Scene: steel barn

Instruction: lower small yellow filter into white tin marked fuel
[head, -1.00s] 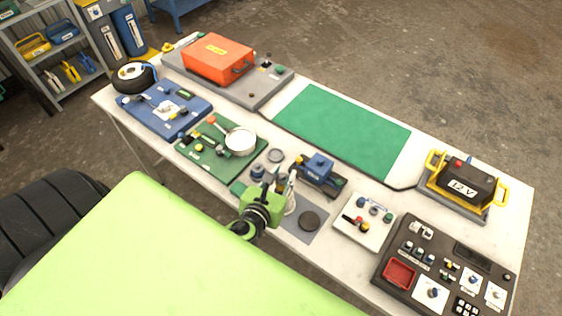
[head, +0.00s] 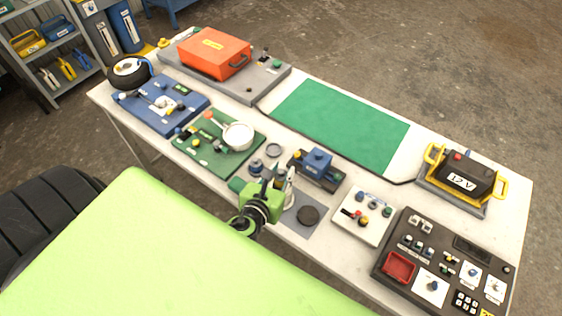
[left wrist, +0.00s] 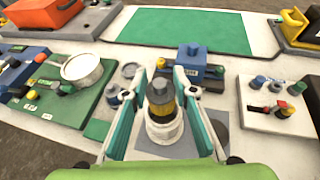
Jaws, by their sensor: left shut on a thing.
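My left gripper (left wrist: 163,88) is shut on the small yellow filter (left wrist: 162,104), which has a dark top and stands upright between the fingers. A white tin (left wrist: 164,132) is directly below the filter. I cannot tell whether the filter's lower end is inside the tin's mouth or just above it, and no fuel marking is readable. In the head view my left gripper (head: 281,178) is over the grey mat, and its fingers hide most of the filter and tin. My right gripper is not in view.
A blue block device (left wrist: 192,62) stands just beyond the gripper. A green board with a white pan (left wrist: 84,68) is to the left, and a white switch panel (left wrist: 272,108) to the right. A dark round disc (head: 308,215) lies on the grey mat (head: 304,230).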

